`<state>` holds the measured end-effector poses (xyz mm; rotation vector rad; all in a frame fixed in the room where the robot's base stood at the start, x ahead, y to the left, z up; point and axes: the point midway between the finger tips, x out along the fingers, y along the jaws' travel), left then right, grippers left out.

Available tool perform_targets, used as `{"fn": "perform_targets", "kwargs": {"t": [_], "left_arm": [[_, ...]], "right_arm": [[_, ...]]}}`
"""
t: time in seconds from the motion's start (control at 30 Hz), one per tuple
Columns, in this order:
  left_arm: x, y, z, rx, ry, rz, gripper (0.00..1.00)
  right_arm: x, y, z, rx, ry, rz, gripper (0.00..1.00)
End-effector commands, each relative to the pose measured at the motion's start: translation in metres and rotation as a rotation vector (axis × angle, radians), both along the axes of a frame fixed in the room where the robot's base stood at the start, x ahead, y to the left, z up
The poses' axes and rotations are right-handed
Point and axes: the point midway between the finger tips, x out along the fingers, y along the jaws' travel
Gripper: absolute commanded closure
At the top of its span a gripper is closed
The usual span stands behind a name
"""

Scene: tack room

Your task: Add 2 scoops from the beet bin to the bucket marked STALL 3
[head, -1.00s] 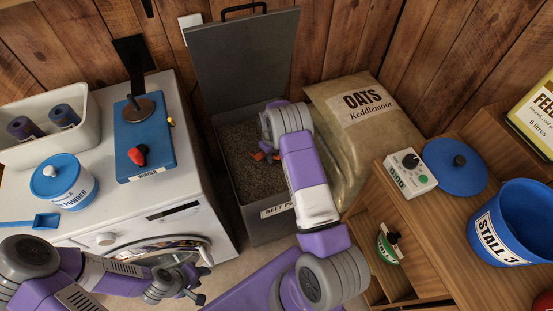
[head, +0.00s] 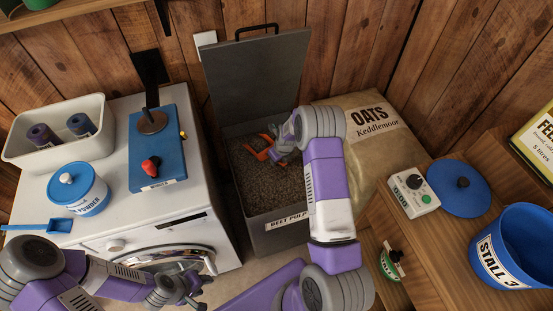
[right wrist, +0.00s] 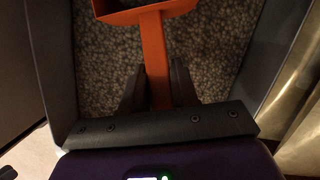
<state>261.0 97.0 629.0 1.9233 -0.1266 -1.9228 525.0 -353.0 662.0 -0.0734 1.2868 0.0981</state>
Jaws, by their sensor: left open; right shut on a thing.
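The grey beet pulp bin (head: 262,235) stands open, its lid up at the back, with brown pellets (head: 262,178) inside. My right gripper (head: 278,148) is over the bin, shut on an orange scoop (head: 257,152). In the right wrist view the scoop's handle (right wrist: 157,60) runs between the two dark fingers of the right gripper (right wrist: 158,88). The scoop's pan is cut off at the top edge, so its load is unclear. The blue STALL 3 bucket (head: 487,262) stands on the wooden cabinet at the right. My left gripper (head: 190,291) is open and empty before the white washer.
An oats sack (head: 380,155) stands right of the bin. A dial box (head: 412,192) and a blue lid (head: 459,190) lie on the cabinet (head: 425,235). The washer (head: 120,210) bears a blue powder tub (head: 78,192), a white tray (head: 60,150) and a blue device (head: 158,165).

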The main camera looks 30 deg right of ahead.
Motion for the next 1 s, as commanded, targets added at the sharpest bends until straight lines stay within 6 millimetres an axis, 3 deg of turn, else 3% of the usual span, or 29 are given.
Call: {"fn": "perform_targets", "kwargs": {"t": [0.47, 1.0], "left_arm": [[0.0, 0.0, 0.026, 0.0, 0.0, 0.0, 0.57], [0.0, 0.0, 0.037, 0.0, 0.0, 0.0, 0.57]], "right_arm": [[-0.011, -0.002, 0.049, 0.008, -0.075, -0.003, 1.0], [-0.021, -0.003, 0.095, 0.017, -0.152, -0.002, 1.0]]}}
